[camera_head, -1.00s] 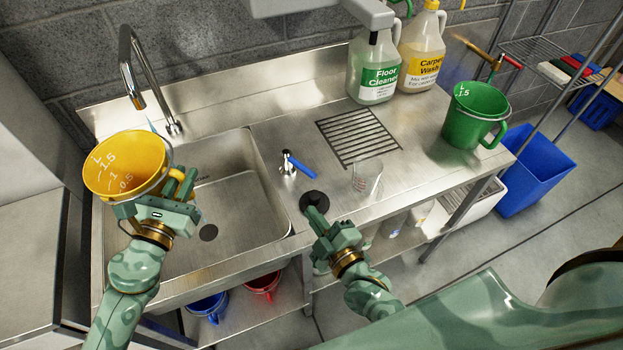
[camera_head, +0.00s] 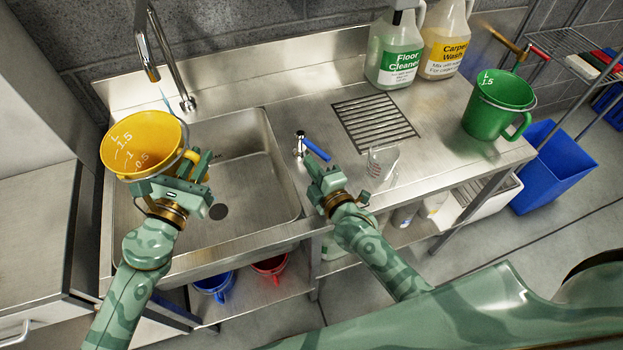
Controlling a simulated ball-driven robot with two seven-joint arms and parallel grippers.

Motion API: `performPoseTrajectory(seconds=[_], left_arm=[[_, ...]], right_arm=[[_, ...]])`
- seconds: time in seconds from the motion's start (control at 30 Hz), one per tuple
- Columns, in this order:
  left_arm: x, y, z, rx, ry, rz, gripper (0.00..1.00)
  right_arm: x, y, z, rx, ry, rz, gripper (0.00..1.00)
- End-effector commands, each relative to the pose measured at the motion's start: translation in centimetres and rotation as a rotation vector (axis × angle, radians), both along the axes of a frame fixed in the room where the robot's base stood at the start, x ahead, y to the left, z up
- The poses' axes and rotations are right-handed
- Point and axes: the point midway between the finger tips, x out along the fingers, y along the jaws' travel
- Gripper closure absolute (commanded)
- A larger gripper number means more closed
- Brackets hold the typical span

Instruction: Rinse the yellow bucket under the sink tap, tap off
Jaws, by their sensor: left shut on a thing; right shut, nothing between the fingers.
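The yellow bucket (camera_head: 135,142) is tilted over the left part of the sink basin (camera_head: 262,178), below the tap spout (camera_head: 152,72). A thin pale-blue streak, like running water, comes down from the spout toward the bucket. My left gripper (camera_head: 198,168) is shut on the bucket at its right side, where the handle is mostly hidden by the fingers. The tap lever (camera_head: 316,150) has a blue handle and stands on the counter right of the basin. My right gripper (camera_head: 318,174) is shut and empty just below the lever; I cannot tell whether it touches.
A clear measuring cup (camera_head: 383,162) stands right of my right gripper, near the drain grate (camera_head: 375,122). A green bucket (camera_head: 496,106), floor cleaner (camera_head: 394,58) and carpet wash (camera_head: 446,42) stand farther right and back. Blue (camera_head: 214,284) and red (camera_head: 270,268) buckets sit below.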

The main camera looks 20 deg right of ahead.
Motion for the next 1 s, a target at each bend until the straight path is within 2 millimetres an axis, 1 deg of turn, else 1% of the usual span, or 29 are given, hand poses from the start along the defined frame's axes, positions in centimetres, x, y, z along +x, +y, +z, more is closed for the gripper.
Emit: performPoseTrajectory(seconds=[0.1,0.2,0.57,0.67,0.73,0.83,0.9,1.0], left_arm=[[0.0,0.0,-0.2,-0.001,-0.001,0.000,1.00],[0.0,0.0,-0.3,0.000,0.000,0.000,1.00],[0.0,0.0,-0.2,0.000,-0.001,0.000,1.00],[0.0,0.0,0.5,0.000,-0.004,0.000,1.00],[0.0,0.0,1.1,0.000,-0.006,0.000,1.00],[0.0,0.0,1.4,0.000,-0.006,0.000,1.00],[0.0,0.0,1.3,0.000,-0.006,0.000,1.00],[0.0,0.0,1.3,0.000,-0.006,0.000,1.00]], right_arm=[[0.5,-1.1,-0.3,-0.001,0.000,0.001,1.00],[0.7,-1.5,-0.3,0.000,-0.001,0.001,1.00],[0.7,-1.7,-0.3,0.001,-0.002,0.000,1.00],[0.9,-2.6,0.0,-0.002,-0.002,0.000,1.00],[1.2,-3.7,0.0,-0.003,-0.002,0.000,1.00],[1.8,-4.9,-0.1,-0.002,-0.002,0.000,1.00],[2.0,-5.3,-0.2,0.001,-0.001,0.000,1.00],[2.0,-5.4,-0.3,0.001,-0.001,0.001,1.00]])
